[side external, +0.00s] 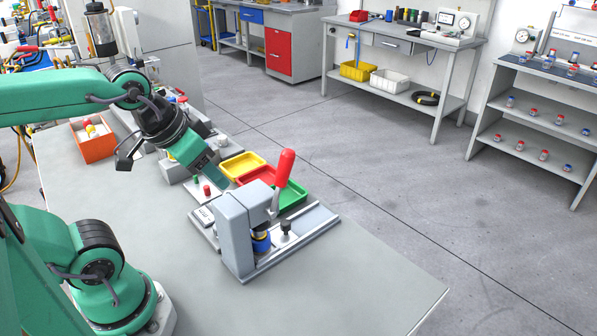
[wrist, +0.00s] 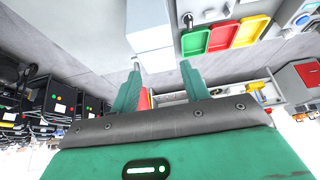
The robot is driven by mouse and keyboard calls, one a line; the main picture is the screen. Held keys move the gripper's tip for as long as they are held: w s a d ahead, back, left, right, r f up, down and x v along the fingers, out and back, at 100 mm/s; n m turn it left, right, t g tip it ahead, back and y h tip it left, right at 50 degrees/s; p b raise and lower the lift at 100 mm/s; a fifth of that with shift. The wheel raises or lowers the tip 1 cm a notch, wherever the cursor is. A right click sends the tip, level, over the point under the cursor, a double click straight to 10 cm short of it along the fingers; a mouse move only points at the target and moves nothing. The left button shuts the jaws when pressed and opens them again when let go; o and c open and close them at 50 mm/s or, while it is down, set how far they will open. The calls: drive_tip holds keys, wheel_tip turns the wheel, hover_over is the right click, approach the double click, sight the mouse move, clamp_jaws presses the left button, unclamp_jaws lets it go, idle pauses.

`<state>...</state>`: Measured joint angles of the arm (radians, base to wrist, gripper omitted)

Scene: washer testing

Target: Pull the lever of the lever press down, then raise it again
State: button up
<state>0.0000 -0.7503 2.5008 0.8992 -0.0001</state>
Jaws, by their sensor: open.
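The grey lever press (side external: 233,232) stands on the bench in the side external view. Its lever has a red handle (side external: 285,168) that points up, leaning slightly to the right. A blue piece (side external: 261,241) sits under the press head. My gripper (side external: 208,172) is to the left of the handle, behind the press in the picture, apart from both and tilted downward. In the wrist view my gripper (wrist: 161,68) has its two green fingers apart. Something red shows low between them, too little to identify.
Yellow (side external: 243,165), red (side external: 257,175) and green (side external: 293,193) trays lie close behind the press. An orange bin (side external: 93,144) stands at the bench's far left. The bench's front right (side external: 370,275) is clear. Shelves and side tables stand farther off.

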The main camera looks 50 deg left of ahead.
drive_tip(key=shift+r, duration=0.1)
wheel_tip(320, 180, up, 10)
drive_tip(key=n+g, duration=0.2)
drive_tip(key=g, duration=0.8)
approach(284, 169)
drive_tip(key=shift+a+f+y, duration=0.15)
drive_tip(key=shift+a+f, duration=0.1)
drive_tip(key=shift+f, duration=0.5)
drive_tip(key=shift+a+f+y, duration=0.15)
drive_tip(key=shift+a+f, duration=0.05)
drive_tip(key=shift+f, duration=0.55)
drive_tip(key=shift+x, duration=3.85)
drive_tip(key=shift+s+d, duration=0.1)
drive_tip(key=shift+d, duration=0.1)
clamp_jaws()
